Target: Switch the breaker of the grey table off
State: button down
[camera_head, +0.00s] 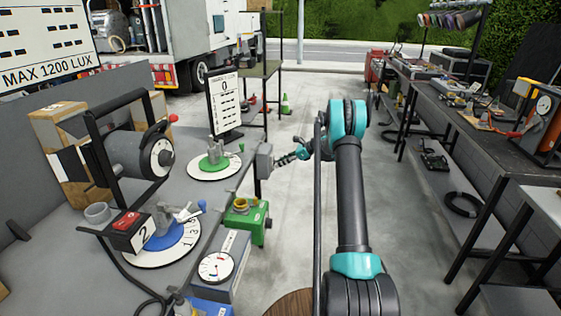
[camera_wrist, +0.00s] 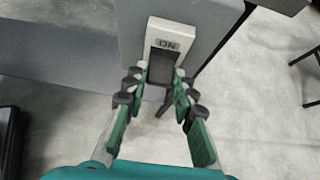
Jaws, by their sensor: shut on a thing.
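The breaker (camera_head: 264,161) is a grey box on the right edge of the grey table (camera_head: 226,205). In the wrist view the breaker (camera_wrist: 180,28) has a light plate marked "ON" above a dark switch (camera_wrist: 162,63). My gripper (camera_wrist: 160,84) has its green fingers on both sides of the lower part of the switch and is shut on it. In the head view my gripper (camera_head: 275,163) reaches the breaker from the right. The lower end of the switch is partly hidden between the fingertips.
A sign (camera_head: 224,101) stands behind. Dark workbenches (camera_head: 470,130) line the right side. The floor (camera_head: 410,240) between is clear.

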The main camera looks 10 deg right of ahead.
jog(key=shift+f+t+y, duration=0.35)
jog(key=shift+f+y, duration=0.15)
jog(key=shift+y, duration=0.55)
jog(key=shift+f+t+y, duration=0.35)
jog(key=shift+f+y, duration=0.1)
jog(key=shift+y, duration=0.6)
jog(key=c, duration=1.2)
grip_release()
jog(key=v, duration=1.2)
jog(key=shift+f, duration=0.15)
